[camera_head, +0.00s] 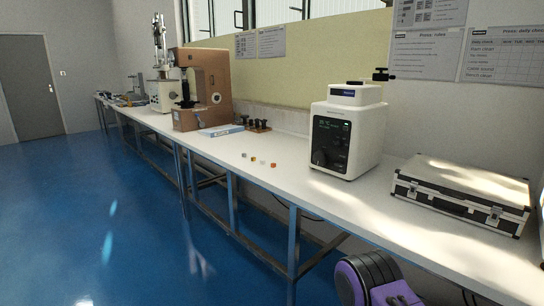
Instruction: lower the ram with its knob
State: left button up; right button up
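A white benchtop machine (347,130) stands upright on the bench at the right of the middle. It has a dark front panel (330,142) with a small lit display and a round dark knob (319,158) low on the left. A white head block (355,94) sits on top, with a black knob or handle (381,75) above its right rear. I cannot tell which knob works the ram, and no ram is plainly visible. Neither gripper is in view; only a purple and black part of my arm shows at the bottom edge.
Brown (203,88) and white (162,92) testers stand further left. Blue floor is open in front.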

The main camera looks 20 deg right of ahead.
aim_at(321, 158)
jog(key=u, duration=0.05)
jog(key=i, duration=0.9)
jog(key=z, duration=0.35)
